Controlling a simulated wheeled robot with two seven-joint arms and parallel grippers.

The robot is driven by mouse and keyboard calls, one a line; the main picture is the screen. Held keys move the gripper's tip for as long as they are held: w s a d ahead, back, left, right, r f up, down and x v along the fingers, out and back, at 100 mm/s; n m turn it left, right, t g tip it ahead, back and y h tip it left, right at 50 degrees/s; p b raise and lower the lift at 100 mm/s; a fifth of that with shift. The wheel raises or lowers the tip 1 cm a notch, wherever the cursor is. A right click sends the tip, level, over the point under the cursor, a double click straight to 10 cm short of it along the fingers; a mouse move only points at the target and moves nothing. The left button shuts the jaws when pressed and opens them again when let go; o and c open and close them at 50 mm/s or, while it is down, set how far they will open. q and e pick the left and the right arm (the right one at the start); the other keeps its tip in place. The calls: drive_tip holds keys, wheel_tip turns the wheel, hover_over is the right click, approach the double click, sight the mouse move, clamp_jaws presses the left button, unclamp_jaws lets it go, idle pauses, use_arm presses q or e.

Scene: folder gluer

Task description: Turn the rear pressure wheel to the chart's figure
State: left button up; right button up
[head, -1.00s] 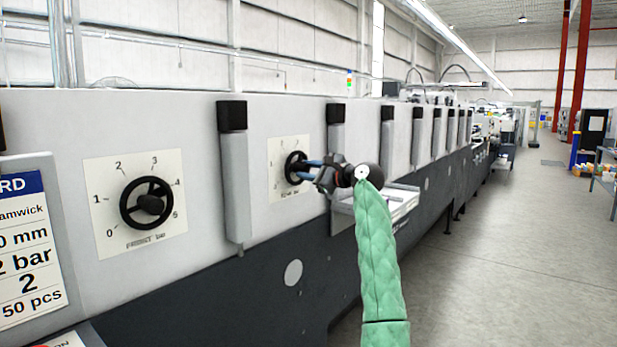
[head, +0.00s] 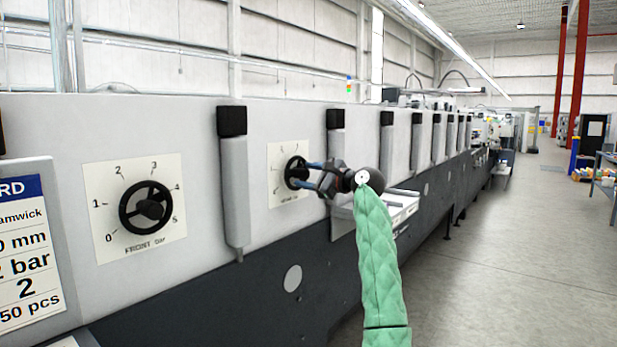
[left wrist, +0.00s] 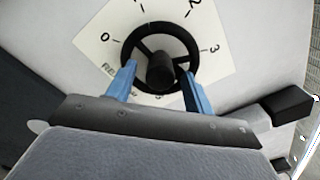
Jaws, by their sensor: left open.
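The farther black pressure wheel (head: 297,172) sits on a white dial plate (head: 275,190) on the machine's side. In the left wrist view the wheel (left wrist: 160,68) has a dark hub, spokes and figures 0 to 3 showing; the lower part of the dial is partly hidden by the gripper. My left gripper (head: 312,174) is open at this wheel. Its blue fingers (left wrist: 160,88) stand on either side of the hub, overlapping the lower rim; contact is unclear. The chart (head: 28,245), cut off at left, shows "2 bar" and "2". My right gripper is not in view.
A nearer, larger-looking wheel (head: 146,206) has a dial marked 0 to 5. Grey upright handles with black tops (head: 232,121) stick out between and beyond the dials. A tray (head: 398,205) juts out behind my gripper. The floor at right (head: 510,240) is open.

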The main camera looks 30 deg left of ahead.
use_arm(q)
drive_tip(key=d, duration=0.7)
drive_tip(key=shift+s+d, duration=0.3)
drive_tip(key=shift+d, duration=0.05)
